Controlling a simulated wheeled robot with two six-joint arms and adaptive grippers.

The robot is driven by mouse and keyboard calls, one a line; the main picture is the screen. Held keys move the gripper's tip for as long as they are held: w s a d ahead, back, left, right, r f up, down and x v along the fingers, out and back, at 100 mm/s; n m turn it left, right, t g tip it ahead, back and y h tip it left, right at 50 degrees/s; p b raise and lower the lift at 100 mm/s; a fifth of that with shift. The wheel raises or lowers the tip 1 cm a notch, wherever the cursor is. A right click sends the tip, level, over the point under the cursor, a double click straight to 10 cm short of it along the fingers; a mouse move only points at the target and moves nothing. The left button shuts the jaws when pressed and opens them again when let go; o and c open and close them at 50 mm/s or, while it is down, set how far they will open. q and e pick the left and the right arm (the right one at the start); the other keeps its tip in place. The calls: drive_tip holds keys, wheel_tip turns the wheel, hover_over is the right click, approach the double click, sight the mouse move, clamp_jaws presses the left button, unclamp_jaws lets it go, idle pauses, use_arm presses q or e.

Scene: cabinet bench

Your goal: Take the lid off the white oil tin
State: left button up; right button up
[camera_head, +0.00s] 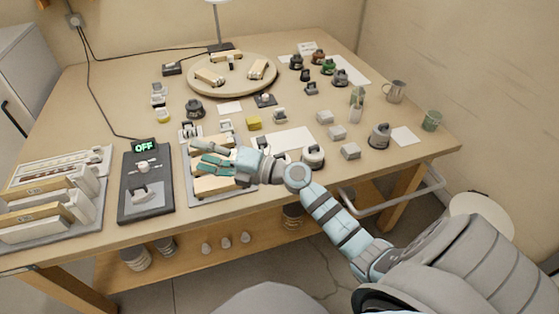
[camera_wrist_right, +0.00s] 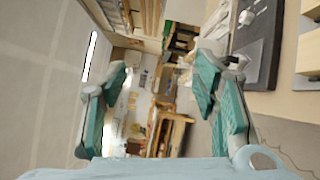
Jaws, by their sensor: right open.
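A round white tin (camera_head: 313,158) with a dark handled lid on top stands near the front middle of the bench in the head view, just right of my right wrist. It looks like the white oil tin, with its lid seated. My right gripper (camera_head: 208,164) is open and empty, left of the tin over a tray of wooden-topped blocks, with fingers pointing left. In the right wrist view, the open gripper (camera_wrist_right: 163,85) has nothing between its fingers, and no tin shows there. My left gripper is not in view.
A dark tin (camera_head: 380,136) stands further right. A dark scale reading OFF (camera_head: 147,207) lies left of my gripper. A round wooden board (camera_head: 232,88) and several dark-lidded pots stand behind.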

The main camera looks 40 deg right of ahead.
wheel_tip(320, 180, down, 2)
drive_tip(key=n+g+h, duration=0.1)
drive_tip(key=n+g, duration=0.4)
drive_tip(key=n, duration=0.1)
drive_tip(key=m+g+h, duration=0.1)
drive_tip(key=g+h, duration=0.5)
drive_tip(key=h, duration=0.5)
approach(280, 155)
drive_tip(key=b+x, duration=0.4)
drive_tip(key=x, duration=0.5)
drive_tip(key=c, duration=0.9)
